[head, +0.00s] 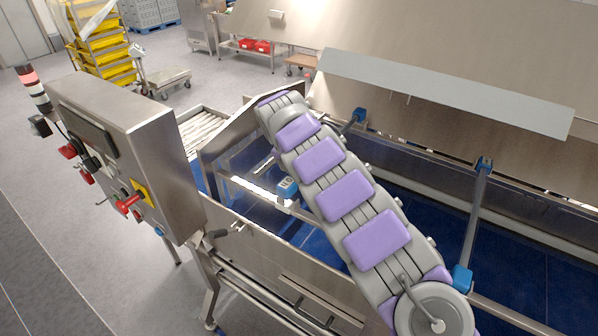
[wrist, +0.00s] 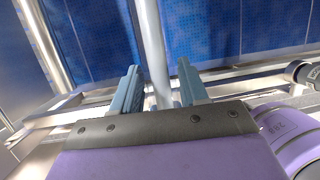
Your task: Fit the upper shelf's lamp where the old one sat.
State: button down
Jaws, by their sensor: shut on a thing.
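In the wrist view my gripper (wrist: 159,66) has its two blue-grey fingers on either side of a slim pale tube (wrist: 149,28), which looks like a lamp. It is shut on this tube. The tube runs from the gripper up past the top edge, over blue panels, so its far end is out of view. I cannot make out the upper shelf or the old lamp's seat for certain.
A raised steel cover (head: 450,92) hangs at right. A control box (head: 135,150) stands at left. Floor (head: 60,235) is clear at lower left.

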jog(key=shift+d+r, duration=0.1)
jog(key=shift+d, duration=0.55)
jog(key=shift+a+f, duration=0.25)
jog(key=shift+f, duration=0.3)
jog(key=shift+a+f, duration=0.25)
jog(key=shift+f, duration=0.3)
jog(key=shift+s+d+f, duration=0.1)
jog(key=shift+d+f, duration=0.05)
jog(key=shift+f, duration=0.45)
jog(key=shift+d+f, duration=0.15)
jog(key=shift+f, duration=0.45)
jog(key=shift+a, duration=0.35)
jog(key=c, duration=0.5)
grip_release()
jog(key=shift+a, duration=0.1)
